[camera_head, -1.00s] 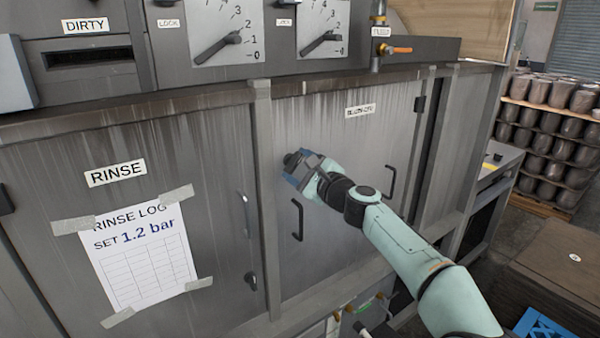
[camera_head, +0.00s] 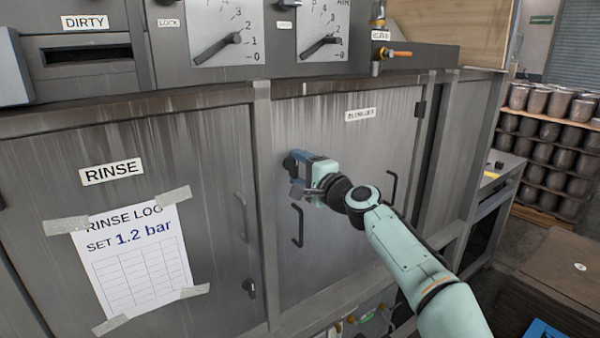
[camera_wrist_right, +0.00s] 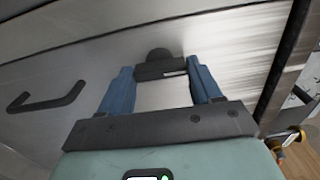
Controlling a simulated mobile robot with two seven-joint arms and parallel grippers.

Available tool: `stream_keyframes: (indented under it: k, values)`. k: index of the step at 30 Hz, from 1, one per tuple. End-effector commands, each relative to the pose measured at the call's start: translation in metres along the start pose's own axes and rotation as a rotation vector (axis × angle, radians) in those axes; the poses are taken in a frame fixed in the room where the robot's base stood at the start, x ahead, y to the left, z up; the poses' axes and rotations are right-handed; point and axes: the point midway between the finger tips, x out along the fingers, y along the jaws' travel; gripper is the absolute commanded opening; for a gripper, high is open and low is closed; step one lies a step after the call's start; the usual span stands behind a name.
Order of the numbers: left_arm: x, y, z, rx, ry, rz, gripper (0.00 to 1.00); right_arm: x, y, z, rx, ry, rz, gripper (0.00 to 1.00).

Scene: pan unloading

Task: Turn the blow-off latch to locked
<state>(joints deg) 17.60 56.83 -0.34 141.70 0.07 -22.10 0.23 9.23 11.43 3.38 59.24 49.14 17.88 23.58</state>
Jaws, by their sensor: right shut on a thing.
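The blow-off door (camera_head: 345,215) is a grey metal panel with a label (camera_head: 360,114) near its top. Its dark latch (camera_head: 289,163) is at the door's left edge, partly hidden by my right gripper (camera_head: 296,173). In the right wrist view the black latch (camera_wrist_right: 158,58), a round hub with a short bar, sits between the blue fingertips of the gripper (camera_wrist_right: 160,74). My right gripper is shut on it. The lock markings near the latch cannot be made out. My left gripper is not in view.
Two black handles (camera_head: 297,226) (camera_head: 391,187) are on the blow-off door, below and right of the gripper. The rinse door (camera_head: 215,220) at left has its own latch (camera_head: 249,288) and a taped paper (camera_head: 135,262). Stacked pots (camera_head: 545,150) stand at far right.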

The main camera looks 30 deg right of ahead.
Motion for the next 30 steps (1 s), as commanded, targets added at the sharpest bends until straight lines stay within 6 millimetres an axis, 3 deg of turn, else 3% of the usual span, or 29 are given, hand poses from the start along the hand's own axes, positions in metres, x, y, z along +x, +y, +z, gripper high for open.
stream_keyframes:
  k: [17, 18, 20, 30]
  values:
    - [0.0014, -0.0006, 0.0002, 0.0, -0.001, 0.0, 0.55, -0.0001, -0.0008, 0.0, -0.039, 0.001, -0.001, 0.33]
    - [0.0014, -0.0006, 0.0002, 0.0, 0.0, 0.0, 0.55, -0.0001, -0.0008, 0.0, -0.039, 0.001, -0.001, 0.67]
    - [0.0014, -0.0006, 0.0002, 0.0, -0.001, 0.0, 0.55, -0.0001, -0.0008, -0.0001, -0.039, 0.001, -0.001, 0.86]
    - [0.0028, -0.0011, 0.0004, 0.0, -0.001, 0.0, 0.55, -0.0019, -0.0001, -0.0001, -0.036, 0.0, -0.001, 0.89]
